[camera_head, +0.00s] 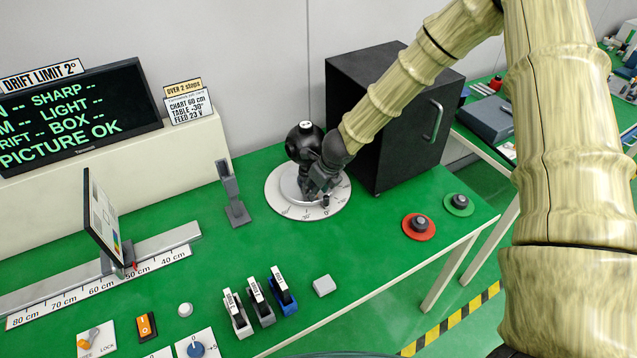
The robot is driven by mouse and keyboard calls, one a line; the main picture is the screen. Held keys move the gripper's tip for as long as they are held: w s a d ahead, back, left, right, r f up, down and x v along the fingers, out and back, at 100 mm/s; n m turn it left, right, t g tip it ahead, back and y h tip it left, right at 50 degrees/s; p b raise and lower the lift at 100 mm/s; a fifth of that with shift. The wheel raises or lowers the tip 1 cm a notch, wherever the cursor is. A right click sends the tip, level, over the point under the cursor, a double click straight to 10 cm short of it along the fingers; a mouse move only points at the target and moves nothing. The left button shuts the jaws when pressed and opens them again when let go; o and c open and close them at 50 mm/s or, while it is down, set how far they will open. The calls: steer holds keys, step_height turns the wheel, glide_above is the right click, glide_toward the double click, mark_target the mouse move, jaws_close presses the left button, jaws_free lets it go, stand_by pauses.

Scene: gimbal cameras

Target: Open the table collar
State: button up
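The round white turntable (283,199) with a degree scale on its rim lies on the green bench, left of the black cabinet. A black ball-shaped device (304,138), likely the gimbal camera, stands over it. A small dark knob or lever (326,201) shows at the front of the disc and may belong to the table collar. My dark gripper (319,188) reaches down over the disc, close to this knob. Its fingers blend with the dark parts around them, so I cannot tell whether they touch or hold anything. The collar is mostly hidden.
The black cabinet (380,85) stands close behind my forearm. A grey upright stand (232,190) is left of the turntable. Red (419,227) and green (458,204) discs with knobs lie at right. Several switches (258,300) and a grey block (324,286) are in front.

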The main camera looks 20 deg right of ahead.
steer(key=v, duration=1.2)
steer(key=shift+w, duration=0.1)
stand_by(0.4)
